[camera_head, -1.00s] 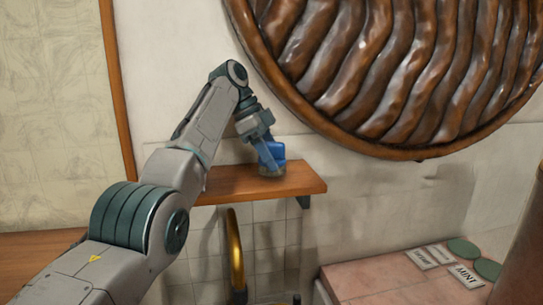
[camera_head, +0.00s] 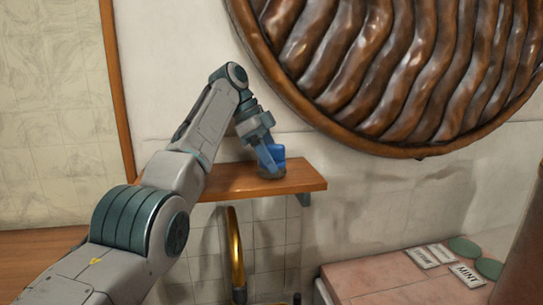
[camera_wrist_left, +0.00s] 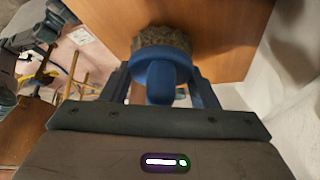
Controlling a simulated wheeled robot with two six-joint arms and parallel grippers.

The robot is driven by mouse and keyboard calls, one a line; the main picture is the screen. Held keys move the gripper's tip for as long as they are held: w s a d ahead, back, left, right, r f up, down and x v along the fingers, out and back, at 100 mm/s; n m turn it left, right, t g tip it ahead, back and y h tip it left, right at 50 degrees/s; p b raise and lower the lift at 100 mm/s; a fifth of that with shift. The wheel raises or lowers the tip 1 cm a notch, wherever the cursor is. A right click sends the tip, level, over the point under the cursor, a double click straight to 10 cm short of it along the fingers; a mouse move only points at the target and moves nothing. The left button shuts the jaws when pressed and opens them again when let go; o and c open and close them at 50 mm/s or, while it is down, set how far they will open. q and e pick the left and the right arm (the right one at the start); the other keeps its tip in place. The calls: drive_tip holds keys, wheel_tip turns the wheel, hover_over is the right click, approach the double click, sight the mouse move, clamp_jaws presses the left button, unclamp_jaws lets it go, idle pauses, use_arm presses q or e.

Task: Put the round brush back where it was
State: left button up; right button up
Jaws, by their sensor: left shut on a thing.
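The round brush has a blue handle and a round, brownish bristle head. In the head view the brush (camera_head: 277,154) is at the small wooden shelf (camera_head: 235,184) on the wall, bristles down. My left gripper (camera_head: 270,160) is shut on its blue handle from above. In the left wrist view the brush (camera_wrist_left: 160,72) is between the fingers of my left gripper (camera_wrist_left: 163,88), with its bristle head against or just above the wooden surface (camera_wrist_left: 215,35). I cannot tell whether the bristles touch the shelf. My right gripper is out of view.
A large round wooden relief (camera_head: 400,70) hangs on the wall above and right of the shelf. A golden curved pipe (camera_head: 235,250) stands below it. A pink tiled counter (camera_head: 385,277) with labels and green discs (camera_head: 465,247) is at lower right. The shelf's left part is bare.

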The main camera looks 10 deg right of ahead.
use_arm(q)
drive_tip(key=shift+f, duration=0.25)
drive_tip(key=o, duration=1.2)
